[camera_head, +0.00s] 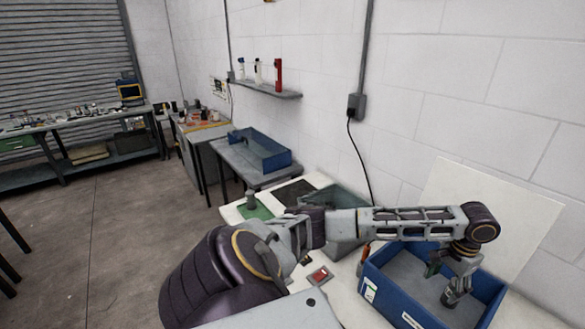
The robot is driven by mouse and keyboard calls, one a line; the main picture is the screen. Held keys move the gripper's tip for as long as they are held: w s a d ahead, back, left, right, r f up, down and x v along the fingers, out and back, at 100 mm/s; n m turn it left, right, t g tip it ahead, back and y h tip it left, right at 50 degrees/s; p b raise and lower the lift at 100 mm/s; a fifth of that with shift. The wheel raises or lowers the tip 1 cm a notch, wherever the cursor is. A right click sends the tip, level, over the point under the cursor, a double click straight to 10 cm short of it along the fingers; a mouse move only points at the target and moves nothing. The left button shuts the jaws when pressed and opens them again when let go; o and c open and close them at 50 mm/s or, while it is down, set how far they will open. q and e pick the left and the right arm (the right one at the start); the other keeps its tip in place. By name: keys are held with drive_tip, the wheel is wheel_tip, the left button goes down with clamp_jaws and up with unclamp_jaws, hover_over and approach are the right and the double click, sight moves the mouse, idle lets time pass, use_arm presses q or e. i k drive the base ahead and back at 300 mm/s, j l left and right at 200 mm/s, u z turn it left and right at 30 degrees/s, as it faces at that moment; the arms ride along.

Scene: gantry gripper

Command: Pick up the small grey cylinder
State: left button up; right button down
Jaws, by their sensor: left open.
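My left arm reaches across the picture to the right, and its gripper (443,281) hangs over the blue bin (377,292) on the white table. The gripper's fingers are apart, pointing down into the bin. I cannot make out a separate small grey cylinder in the bin; the gripper may hide part of the floor there. A small grey upright piece (251,198) stands on a green mat (262,212) at the table's far left; I cannot tell whether it is the cylinder. It is well apart from my left gripper. My right gripper is not in view.
A grey open bin (347,199) stands behind my arm near the wall. A red-topped box (319,275) lies on the table left of the blue bin. A white board (490,215) leans behind the bin. Another blue tray (262,150) sits on a farther table.

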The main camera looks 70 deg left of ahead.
sight(250, 197)
drive_tip(key=k, duration=1)
